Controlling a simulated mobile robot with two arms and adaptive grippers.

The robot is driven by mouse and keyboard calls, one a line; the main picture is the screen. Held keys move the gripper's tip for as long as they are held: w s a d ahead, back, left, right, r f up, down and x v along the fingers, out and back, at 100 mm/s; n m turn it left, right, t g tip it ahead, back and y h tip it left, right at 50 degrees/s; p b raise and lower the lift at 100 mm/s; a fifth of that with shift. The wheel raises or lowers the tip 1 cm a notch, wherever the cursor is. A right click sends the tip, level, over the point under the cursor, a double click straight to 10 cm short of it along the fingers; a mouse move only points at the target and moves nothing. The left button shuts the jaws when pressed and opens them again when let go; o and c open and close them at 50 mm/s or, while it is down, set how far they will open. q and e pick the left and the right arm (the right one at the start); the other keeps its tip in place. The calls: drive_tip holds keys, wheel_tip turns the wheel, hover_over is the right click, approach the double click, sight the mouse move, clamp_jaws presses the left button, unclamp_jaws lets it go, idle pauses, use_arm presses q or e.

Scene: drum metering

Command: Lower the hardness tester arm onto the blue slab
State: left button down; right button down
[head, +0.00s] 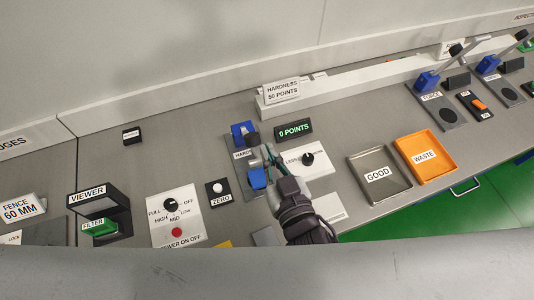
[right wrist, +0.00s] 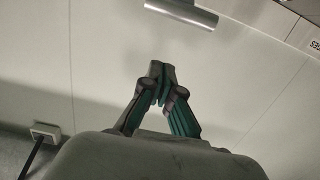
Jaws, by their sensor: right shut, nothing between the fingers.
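The hardness tester (head: 240,152) stands on the bench, a grey base with a blue part at its back and a dark round piece beside it. The blue slab (head: 257,178) lies at the front of its base. My right gripper (head: 268,155) is shut and empty, close over the tester's right side, above and behind the slab. It hides part of the tester, and I cannot tell whether it touches the arm. In the right wrist view, the closed fingertips (right wrist: 160,72) point toward a pale wall, with a grey cylinder (right wrist: 182,12) beyond them. My left gripper is not in view.
The display (head: 294,130) behind the gripper reads 0 POINTS. A dial panel (head: 318,165) stands to the right, then a grey GOOD tray (head: 391,202) and an orange WASTE tray (head: 452,172). A ZERO button (head: 217,188) and the viewer (head: 97,210) are left.

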drive_tip(key=x, duration=0.4)
drive_tip(key=shift+r, duration=0.1)
drive_tip(key=f+b, duration=0.1)
drive_tip(key=s+f+b, duration=0.1)
drive_tip(key=f+b, duration=0.1)
drive_tip(key=shift+s+d+f, duration=0.1)
drive_tip(key=shift+s+d, duration=0.05)
drive_tip(key=shift+d, duration=0.05)
drive_tip(key=shift+s+d+f+b, duration=0.1)
drive_tip(key=shift+s+f+b, duration=0.2)
drive_tip(key=shift+s+b, duration=0.2)
drive_tip(key=shift+w, duration=0.1)
drive_tip(key=shift+f, duration=0.1)
